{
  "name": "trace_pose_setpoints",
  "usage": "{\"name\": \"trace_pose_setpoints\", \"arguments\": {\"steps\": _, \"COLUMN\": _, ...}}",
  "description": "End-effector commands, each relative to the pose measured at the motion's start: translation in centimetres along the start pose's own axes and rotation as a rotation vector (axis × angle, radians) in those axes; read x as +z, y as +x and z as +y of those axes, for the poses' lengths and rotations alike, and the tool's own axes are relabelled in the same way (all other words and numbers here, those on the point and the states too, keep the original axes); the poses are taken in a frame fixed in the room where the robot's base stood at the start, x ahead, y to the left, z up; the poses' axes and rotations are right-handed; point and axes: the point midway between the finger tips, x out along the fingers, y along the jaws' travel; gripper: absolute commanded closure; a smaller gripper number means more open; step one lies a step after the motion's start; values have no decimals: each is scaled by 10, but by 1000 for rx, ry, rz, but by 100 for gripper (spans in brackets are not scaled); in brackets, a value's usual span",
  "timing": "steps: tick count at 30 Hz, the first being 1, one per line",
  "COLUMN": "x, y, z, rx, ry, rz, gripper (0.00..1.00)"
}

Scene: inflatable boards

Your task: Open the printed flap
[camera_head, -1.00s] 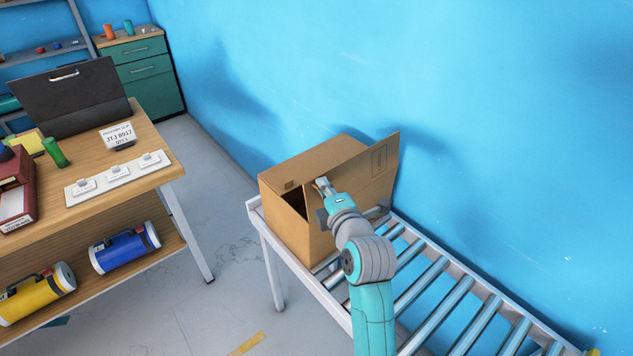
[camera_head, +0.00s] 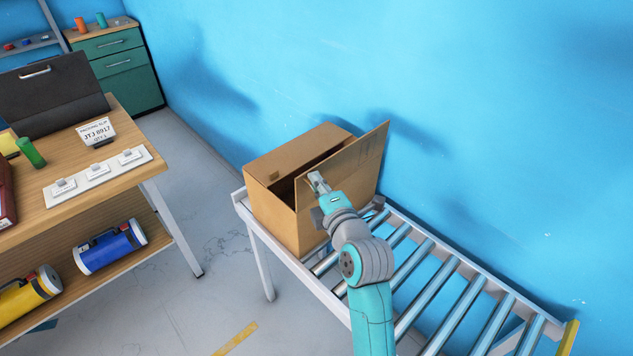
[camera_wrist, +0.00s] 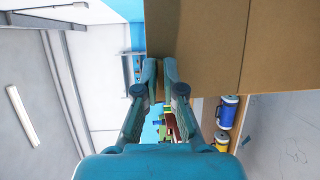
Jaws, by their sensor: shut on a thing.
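A brown cardboard box (camera_head: 268,207) stands on the roller conveyor against the blue wall. Its printed flap (camera_head: 352,168) stands tilted up at the box's right side, with faint print near its upper right edge. A dark gap shows between the flap and the rest of the box top. My gripper (camera_head: 316,182) is shut on the flap at its left edge. In the wrist view my gripper's fingertips (camera_wrist: 160,66) are close together at the edge of brown cardboard (camera_wrist: 215,50). The exact grip between the fingertips is hard to make out.
The roller conveyor (camera_head: 407,285) runs to the lower right and its rollers there are bare. A wooden workbench (camera_head: 125,175) with a packing slip stand (camera_head: 97,133) is at the left, across a strip of open floor. The blue wall (camera_head: 480,120) is close behind the box.

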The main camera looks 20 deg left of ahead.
Motion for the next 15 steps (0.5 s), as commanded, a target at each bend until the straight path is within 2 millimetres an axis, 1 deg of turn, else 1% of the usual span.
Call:
{"name": "trace_pose_setpoints", "arguments": {"steps": 1, "x": 0, "y": 0, "z": -13, "rx": -25, "ry": 0, "rz": 1, "gripper": 100}}
{"name": "trace_pose_setpoints", "arguments": {"steps": 15, "x": 2, "y": -6, "z": -17, "rx": -26, "ry": 0, "rz": 2, "gripper": 100}}
